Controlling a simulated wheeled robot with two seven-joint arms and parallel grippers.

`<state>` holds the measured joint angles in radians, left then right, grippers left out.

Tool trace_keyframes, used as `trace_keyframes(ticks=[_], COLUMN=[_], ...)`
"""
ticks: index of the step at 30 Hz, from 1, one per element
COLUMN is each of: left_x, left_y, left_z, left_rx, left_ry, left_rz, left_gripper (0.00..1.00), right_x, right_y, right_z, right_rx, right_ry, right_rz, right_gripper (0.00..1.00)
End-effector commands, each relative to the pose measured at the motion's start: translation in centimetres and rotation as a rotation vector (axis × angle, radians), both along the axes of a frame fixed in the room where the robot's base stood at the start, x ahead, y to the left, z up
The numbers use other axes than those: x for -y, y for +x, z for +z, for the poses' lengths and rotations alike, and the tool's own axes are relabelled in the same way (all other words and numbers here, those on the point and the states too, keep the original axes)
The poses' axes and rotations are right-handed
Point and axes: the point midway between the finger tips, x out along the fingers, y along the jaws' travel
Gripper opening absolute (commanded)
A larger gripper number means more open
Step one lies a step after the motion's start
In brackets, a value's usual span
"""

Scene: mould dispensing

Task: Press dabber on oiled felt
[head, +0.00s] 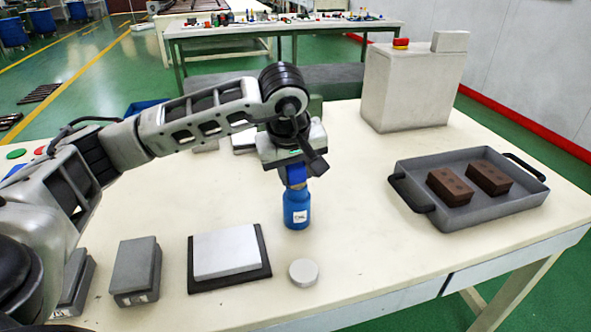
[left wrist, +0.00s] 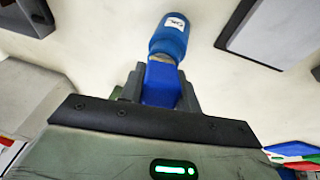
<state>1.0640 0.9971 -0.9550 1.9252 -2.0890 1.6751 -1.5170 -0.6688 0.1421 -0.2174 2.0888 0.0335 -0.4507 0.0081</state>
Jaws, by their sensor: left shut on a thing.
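My left gripper (head: 295,172) points down and is shut on the upper part of a blue bottle (head: 297,212) with a white label. The bottle is upright over the middle of the table; I cannot tell whether its base touches. In the left wrist view the bottle body (left wrist: 170,38) sticks out beyond the fingers (left wrist: 161,84). A pale felt-like pad (head: 227,250) lies on a dark plate (head: 262,273), left of and nearer than the bottle. A round grey disc (head: 303,272), perhaps the dabber, lies right of the plate. My right gripper is not in view.
A dark tray (head: 441,217) with two brown blocks (head: 470,182) stands at right. A grey box (head: 137,270) lies at the front left. A large pale cabinet (head: 412,88) with a red button stands at the back right. The table between bottle and tray is clear.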

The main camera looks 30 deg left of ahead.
Motion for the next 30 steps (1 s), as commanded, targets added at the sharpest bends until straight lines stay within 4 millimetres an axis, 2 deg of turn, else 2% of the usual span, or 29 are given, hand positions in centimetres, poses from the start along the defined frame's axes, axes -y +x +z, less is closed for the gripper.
trace_keyframes(ticks=[5,30], left_x=[0.0,0.0], left_y=[-0.1,0.0], left_z=[0.1,6.9], left_rx=[-0.006,-0.001], left_ry=[0.0,-0.001], left_rz=[0.0,0.0], left_gripper=[0.1,0.1], right_x=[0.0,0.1], right_y=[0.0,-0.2], right_z=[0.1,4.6], right_rx=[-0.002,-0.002], right_ry=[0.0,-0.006], right_rz=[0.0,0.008], right_gripper=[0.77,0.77])
